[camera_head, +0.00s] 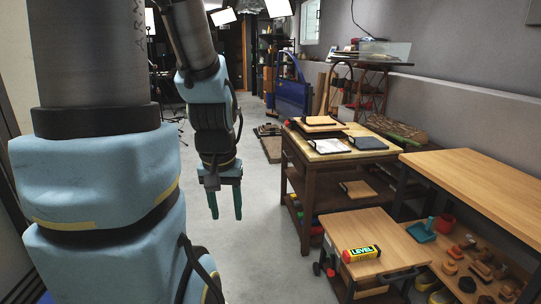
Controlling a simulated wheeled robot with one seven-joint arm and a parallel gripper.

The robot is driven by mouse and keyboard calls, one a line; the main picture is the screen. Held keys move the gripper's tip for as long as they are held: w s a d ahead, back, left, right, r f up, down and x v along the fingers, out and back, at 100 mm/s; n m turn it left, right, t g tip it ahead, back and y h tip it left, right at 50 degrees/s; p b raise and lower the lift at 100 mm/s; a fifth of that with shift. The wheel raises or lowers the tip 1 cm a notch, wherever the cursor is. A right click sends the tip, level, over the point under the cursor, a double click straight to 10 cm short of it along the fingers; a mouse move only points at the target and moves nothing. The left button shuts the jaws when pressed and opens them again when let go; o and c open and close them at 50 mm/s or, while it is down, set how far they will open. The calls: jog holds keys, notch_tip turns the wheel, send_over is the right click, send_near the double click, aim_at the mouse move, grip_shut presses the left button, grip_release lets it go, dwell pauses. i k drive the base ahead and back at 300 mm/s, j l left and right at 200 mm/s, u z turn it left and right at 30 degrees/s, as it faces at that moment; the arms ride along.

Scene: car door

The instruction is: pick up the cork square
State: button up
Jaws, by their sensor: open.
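My gripper (226,212) hangs in the middle of the view with its two green fingers pointing down. It is open and empty, over the grey floor to the left of the wooden cart (352,153). A flat tan square (358,189) lies on the cart's middle shelf, and it looks like cork. Another flat tan piece (319,121) lies on a darker board on the cart's top. I cannot tell for certain which one is the cork square. The gripper is well apart from both.
A white tile (333,146) and a dark tile (367,143) lie on the cart's top. A long workbench (490,186) stands at right. The floor (262,225) left of the cart is clear.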

aim_at(316, 121)
jog(key=i, duration=2)
jog(key=i+z, duration=0.1)
jog(key=i, duration=0.55)
jog(key=i+j+z, duration=0.15)
jog(key=i, duration=0.45)
jog(key=i+j+z, duration=0.1)
jog(key=i, duration=0.55)
jog(key=i+j+z, duration=0.3)
jog(key=i, duration=0.15)
